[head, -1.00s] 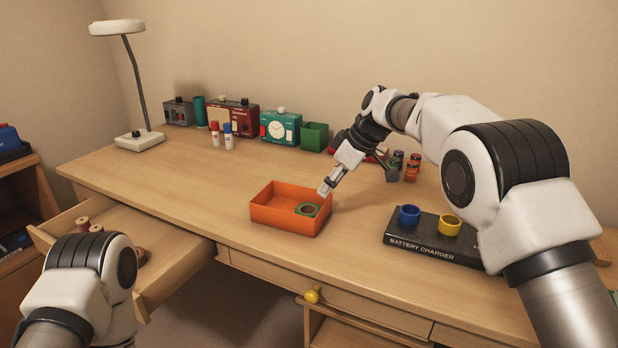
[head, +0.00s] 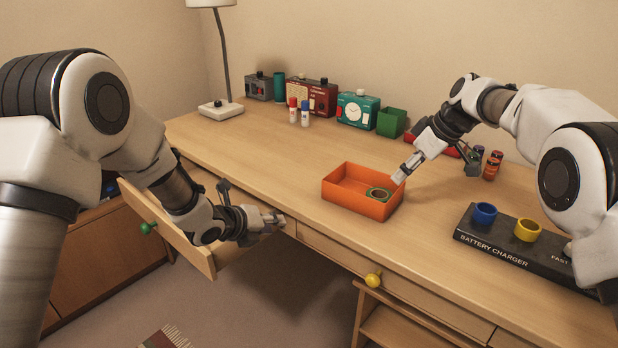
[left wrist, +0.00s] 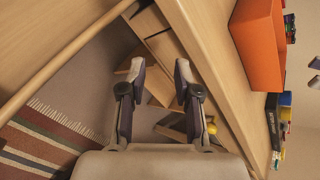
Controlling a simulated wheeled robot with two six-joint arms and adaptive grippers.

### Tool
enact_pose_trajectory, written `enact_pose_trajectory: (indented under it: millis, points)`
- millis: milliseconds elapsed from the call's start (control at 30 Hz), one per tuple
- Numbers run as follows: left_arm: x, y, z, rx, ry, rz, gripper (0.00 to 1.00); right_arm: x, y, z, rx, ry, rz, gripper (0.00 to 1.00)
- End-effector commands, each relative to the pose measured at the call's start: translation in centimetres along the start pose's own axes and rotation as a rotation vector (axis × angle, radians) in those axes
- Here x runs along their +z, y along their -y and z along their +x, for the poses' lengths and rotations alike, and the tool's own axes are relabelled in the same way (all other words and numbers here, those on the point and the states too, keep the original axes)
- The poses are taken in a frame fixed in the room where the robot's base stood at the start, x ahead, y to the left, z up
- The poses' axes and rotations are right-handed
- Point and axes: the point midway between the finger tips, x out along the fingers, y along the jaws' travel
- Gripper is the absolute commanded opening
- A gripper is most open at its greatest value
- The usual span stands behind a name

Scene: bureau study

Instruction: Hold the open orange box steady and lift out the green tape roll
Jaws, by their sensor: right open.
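The open orange box (head: 345,197) stands on the desk near its front edge; it also shows in the left wrist view (left wrist: 258,45). The green tape roll (head: 379,194) lies flat inside, at the box's right end. My right gripper (head: 402,174) is open and points down at the box's right rim, close to the roll; I cannot tell whether it touches the rim. My left gripper (head: 274,219) is at the desk's front edge, left of the box and apart from it. In the left wrist view its fingers (left wrist: 160,72) are spread with nothing between them.
An open drawer (head: 180,235) juts out below my left arm. A battery charger (head: 510,248) with blue and yellow rings lies to the right. Glue sticks (head: 305,113), a teal clock (head: 357,110) and a green bin (head: 391,122) stand behind. Desk left of the box is clear.

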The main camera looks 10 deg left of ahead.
Motion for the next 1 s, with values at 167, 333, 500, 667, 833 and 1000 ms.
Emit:
enact_pose_trajectory:
  millis: [167, 333, 500, 667, 833, 1000]
  points:
    - [4.0, 9.0, 1.0, -0.075, 0.136, 0.584, 0.32, 0.0, 0.0, 0.0, 0.0, 0.0, 0.0, 0.42]
    - [5.2, 13.2, 1.1, -0.095, 0.21, 0.856, 0.32, 0.0, 0.0, 0.0, 0.0, 0.0, 0.0, 0.42]
    - [5.5, 13.8, 2.6, -0.096, 0.217, 0.888, 0.32, 0.0, 0.0, 0.0, 0.0, 0.0, 0.0, 0.42]
    - [5.9, 14.3, 6.0, -0.096, 0.215, 0.886, 0.32, 0.0, 0.0, 0.0, 0.0, 0.0, 0.0, 0.42]
    - [6.5, 15.0, 9.8, -0.096, 0.215, 0.885, 0.32, 0.0, 0.0, 0.0, 0.0, 0.0, 0.0, 0.42]
    - [6.9, 15.4, 12.2, -0.096, 0.216, 0.883, 0.32, 0.0, 0.0, 0.0, 0.0, 0.0, 0.0, 0.42]
